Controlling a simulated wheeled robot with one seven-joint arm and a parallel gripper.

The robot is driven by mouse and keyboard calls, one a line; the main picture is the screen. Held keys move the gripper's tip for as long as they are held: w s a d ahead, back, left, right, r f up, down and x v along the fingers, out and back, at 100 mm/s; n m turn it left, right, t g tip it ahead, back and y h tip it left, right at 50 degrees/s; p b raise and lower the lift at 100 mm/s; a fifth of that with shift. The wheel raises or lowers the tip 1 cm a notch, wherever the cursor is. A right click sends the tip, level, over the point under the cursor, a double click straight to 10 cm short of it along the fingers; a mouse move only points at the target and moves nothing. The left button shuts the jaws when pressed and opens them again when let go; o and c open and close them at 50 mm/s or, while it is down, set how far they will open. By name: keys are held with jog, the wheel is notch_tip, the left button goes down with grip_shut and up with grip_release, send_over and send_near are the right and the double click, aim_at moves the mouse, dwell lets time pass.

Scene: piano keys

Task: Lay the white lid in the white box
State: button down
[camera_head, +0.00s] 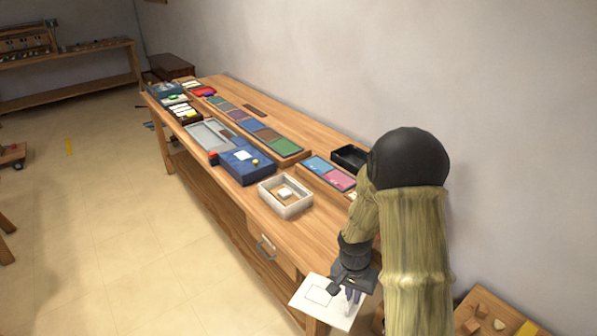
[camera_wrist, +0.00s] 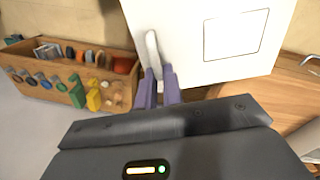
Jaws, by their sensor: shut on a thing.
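The white lid (camera_head: 318,298) is a flat square plate with a thin outlined rectangle on its face. My gripper (camera_head: 352,292) is shut on it, and the lid hangs out past the table's near right corner. In the wrist view the lid (camera_wrist: 215,38) fills the upper middle, and my gripper (camera_wrist: 158,80) has its purple fingers together at the lid's lower left part, by a raised white handle (camera_wrist: 152,50). The white box (camera_head: 285,205) stands open on the table, left of and beyond my gripper, with a small white block (camera_head: 285,192) inside.
The wooden table (camera_head: 235,205) runs away to the back left. A blue box (camera_head: 250,166), a grey tray (camera_head: 208,134), coloured panels (camera_head: 330,172) and a black tray (camera_head: 350,157) stand around the white box. A wooden rack (camera_wrist: 70,75) shows at left in the wrist view.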

jog(key=w+f+n, duration=0.4)
jog(key=f+n, duration=0.2)
jog(key=f, duration=0.4)
jog(key=shift+a+f+t, duration=0.3)
jog(key=shift+a, duration=0.15)
jog(key=shift+a, duration=0.2)
jog(key=shift+d, duration=0.1)
